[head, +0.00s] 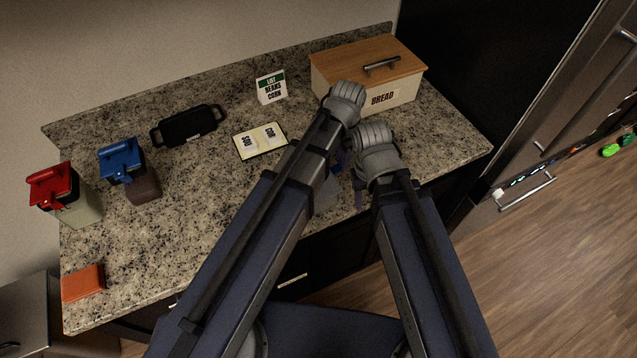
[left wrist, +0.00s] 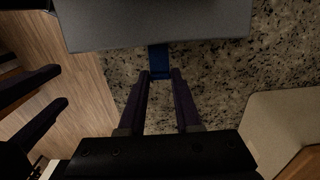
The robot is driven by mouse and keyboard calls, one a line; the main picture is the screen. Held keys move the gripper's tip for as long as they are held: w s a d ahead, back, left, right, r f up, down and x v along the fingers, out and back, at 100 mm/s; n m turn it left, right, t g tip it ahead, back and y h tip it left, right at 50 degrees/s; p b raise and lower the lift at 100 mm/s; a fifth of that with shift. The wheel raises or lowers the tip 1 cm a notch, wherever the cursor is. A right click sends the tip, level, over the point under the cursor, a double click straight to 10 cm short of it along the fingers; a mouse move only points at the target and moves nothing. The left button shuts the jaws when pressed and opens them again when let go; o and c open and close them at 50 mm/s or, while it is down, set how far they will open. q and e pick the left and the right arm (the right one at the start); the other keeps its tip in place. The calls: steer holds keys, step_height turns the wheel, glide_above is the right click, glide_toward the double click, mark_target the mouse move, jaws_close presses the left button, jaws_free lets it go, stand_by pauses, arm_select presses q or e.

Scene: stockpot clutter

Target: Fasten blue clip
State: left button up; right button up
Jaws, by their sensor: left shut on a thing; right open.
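A blue clip (left wrist: 158,58) shows in the left wrist view as a narrow blue strip at the near edge of a grey object (left wrist: 160,27). My left gripper (left wrist: 161,75) is shut on the blue clip, one finger on each side. The grey object is cut off by the top of that view; in the head view my arms hide most of it. My right gripper (left wrist: 62,86) is open and empty to the left in the left wrist view, apart from the clip and over the floor side. In the head view my forearms and wrists largely cover both grippers.
A bread box (head: 345,88) stands at the back right. A list card (head: 271,88), a tray with two labels (head: 243,153), a black pan-like item (head: 187,127), blue-lidded (head: 122,160) and red-lidded (head: 53,186) containers and an orange item (head: 83,284) stand leftward.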

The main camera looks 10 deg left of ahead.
arm_select(q)
steer(key=shift+a+r, duration=0.1)
steer(key=shift+r, duration=0.05)
steer(key=shift+s+a+r, duration=0.15)
steer(key=shift+s+a, duration=0.05)
steer(key=shift+a, duration=0.05)
steer(key=shift+s+a+p, duration=0.1)
steer(key=shift+p, duration=0.25)
steer(key=shift+s+a+r, duration=0.15)
steer(key=shift+a, duration=0.15)
steer(key=o, duration=0.8)
steer(key=shift+d, duration=0.1)
steer(key=w+d, duration=0.1)
steer(key=w+d+r+p, duration=0.1)
steer(key=d, duration=0.1)
steer(key=w+d+r+p, duration=0.1)
steer(key=shift+d, duration=0.3)
